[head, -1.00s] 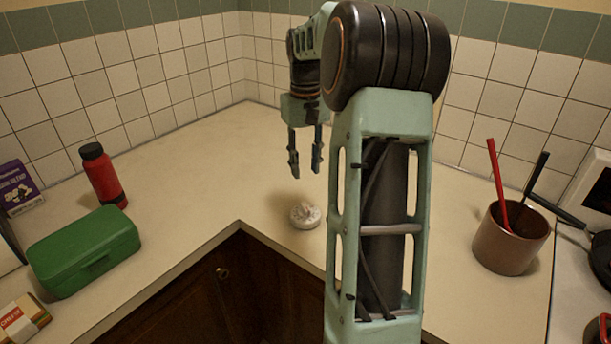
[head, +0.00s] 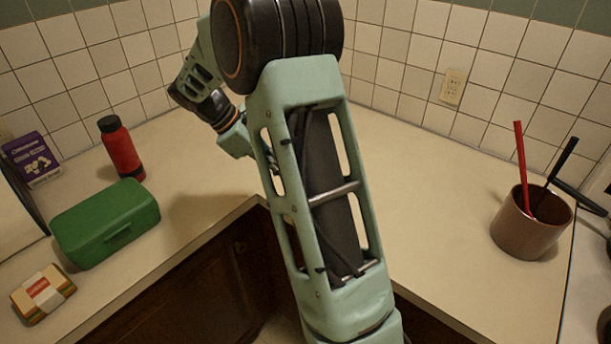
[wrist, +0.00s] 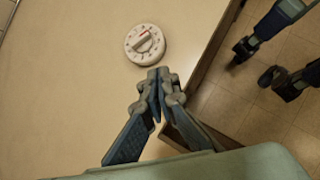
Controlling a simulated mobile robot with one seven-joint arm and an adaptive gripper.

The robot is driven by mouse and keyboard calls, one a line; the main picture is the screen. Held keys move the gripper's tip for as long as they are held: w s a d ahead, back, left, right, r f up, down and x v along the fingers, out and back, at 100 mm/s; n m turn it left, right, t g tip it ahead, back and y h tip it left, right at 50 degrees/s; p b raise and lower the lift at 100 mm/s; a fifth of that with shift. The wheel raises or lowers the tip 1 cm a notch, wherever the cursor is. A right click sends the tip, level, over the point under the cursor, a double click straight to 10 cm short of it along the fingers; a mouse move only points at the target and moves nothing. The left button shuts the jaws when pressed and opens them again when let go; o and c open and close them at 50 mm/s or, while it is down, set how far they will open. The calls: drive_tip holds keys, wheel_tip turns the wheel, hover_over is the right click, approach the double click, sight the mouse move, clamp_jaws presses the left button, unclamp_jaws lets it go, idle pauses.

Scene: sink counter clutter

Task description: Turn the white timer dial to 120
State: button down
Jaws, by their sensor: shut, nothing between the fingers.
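The white timer dial (wrist: 145,45) lies on the counter in the wrist view. It is a round white disc with marks around its rim and a raised grip bar with a red mark across its middle. I cannot read its numbers. My gripper (wrist: 158,72) is shut and empty, its tips just below the dial in that view. I cannot tell whether the tips touch it. In the head view my arm hides the dial and the fingers.
The counter edge (wrist: 208,62) runs close to the right of the dial. A green box (head: 105,222), a red bottle (head: 121,150) and a sandwich-like pack (head: 43,293) stand at the left. A brown pot (head: 528,225) with utensils stands at the right. The counter between is clear.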

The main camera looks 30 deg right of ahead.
drive_tip(key=d+f+n, duration=0.1)
drive_tip(key=f, duration=0.1)
drive_tip(key=d+f+n+h, duration=0.1)
drive_tip(key=d+f+n, duration=0.1)
drive_tip(key=d+f+n+t+h+p, duration=0.1)
drive_tip(key=f, duration=0.2)
drive_tip(key=shift+w+d, duration=0.1)
drive_tip(key=shift+d, duration=1.25)
drive_tip(key=shift+s+d+p, duration=0.2)
drive_tip(key=shift+d+p, duration=0.15)
drive_tip(key=shift+d, duration=0.2)
drive_tip(key=shift+d, duration=0.45)
drive_tip(key=shift+s+a, duration=0.1)
drive_tip(key=shift+s, duration=0.05)
